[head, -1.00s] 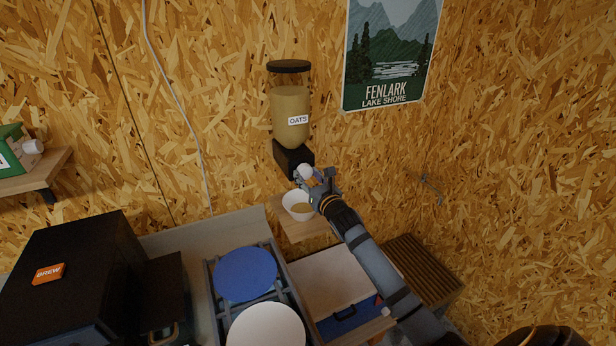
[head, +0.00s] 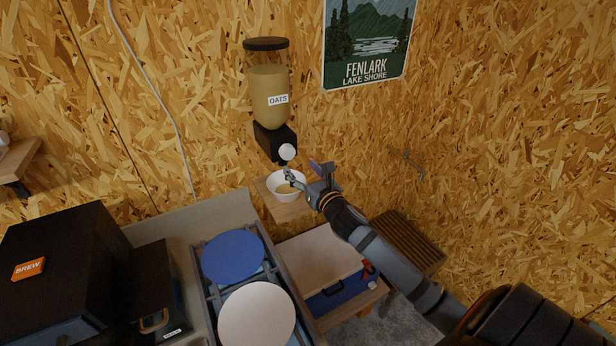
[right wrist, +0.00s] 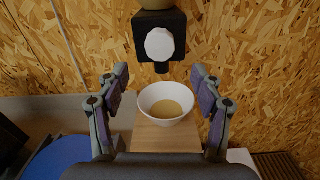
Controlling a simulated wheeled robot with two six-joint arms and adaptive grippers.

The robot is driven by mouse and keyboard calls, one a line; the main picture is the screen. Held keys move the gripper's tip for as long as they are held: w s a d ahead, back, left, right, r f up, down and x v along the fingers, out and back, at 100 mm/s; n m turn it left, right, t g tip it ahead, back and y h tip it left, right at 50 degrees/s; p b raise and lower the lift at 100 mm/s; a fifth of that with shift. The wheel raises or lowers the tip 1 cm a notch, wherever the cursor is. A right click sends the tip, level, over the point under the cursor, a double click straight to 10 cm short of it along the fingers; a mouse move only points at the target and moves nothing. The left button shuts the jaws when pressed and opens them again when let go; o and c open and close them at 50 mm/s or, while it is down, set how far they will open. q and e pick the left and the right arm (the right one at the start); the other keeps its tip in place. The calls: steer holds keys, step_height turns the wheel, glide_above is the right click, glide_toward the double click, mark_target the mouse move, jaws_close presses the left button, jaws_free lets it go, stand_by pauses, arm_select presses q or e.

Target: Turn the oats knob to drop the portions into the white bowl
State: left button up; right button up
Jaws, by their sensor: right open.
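The oats dispenser (head: 270,98) hangs on the wall, a clear canister with tan contents and an OATS label. Its white knob (head: 287,151) is on the front of the black base; the knob also shows in the right wrist view (right wrist: 159,44). The white bowl (head: 274,187) stands on a small wooden shelf below the spout, with tan oats in its bottom; it also shows in the right wrist view (right wrist: 149,93). My right gripper (head: 305,170) is open and empty, apart from the knob, in front of and below it. My left gripper is not in view.
A wooden shelf (head: 290,211) holds the bowl. A black brewer (head: 60,265), a blue disc (head: 233,257) and a white disc (head: 257,316) are at lower left. A slatted wooden surface (head: 408,243) is at right.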

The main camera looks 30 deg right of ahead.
steer(key=shift+s+a, duration=0.15)
steer(key=shift+s, duration=2.1)
steer(key=s+d+f+m+g+h+b, duration=0.1)
steer(key=s+d+f+m+g, duration=0.3)
steer(key=f, duration=0.9)
steer(key=w+d+f+m+g+h+b, duration=0.15)
steer(key=d+f+m, duration=0.45)
steer(key=f, duration=0.8)
steer(key=s+f+m+g+b, duration=0.1)
steer(key=s+f+m, duration=0.25)
steer(key=f, duration=0.35)
steer(key=s+f+m+g+b, duration=0.1)
steer(key=s+f+m+g, duration=0.1)
steer(key=s+f+m, duration=0.3)
steer(key=s+f+m+g, duration=0.1)
steer(key=s+f, duration=0.2)
steer(key=f, duration=0.5)
steer(key=s+a+f+m+g+y+b, duration=0.1)
steer(key=s+a+f+m+g, duration=0.1)
steer(key=s+a+f+m, duration=0.2)
steer(key=s+a+f+m+g+b, duration=0.1)
steer(key=s+a+f+m+g, duration=0.2)
steer(key=s+f, duration=0.8)
steer(key=s+a+f+m+g+y+b, duration=0.1)
steer(key=s+a+f+m, duration=0.6)
steer(key=s, duration=0.9)
steer(key=shift+a+f+m+g+y, duration=0.25)
steer(key=shift+f+m+g+y, duration=0.1)
steer(key=shift+f+g, duration=0.3)
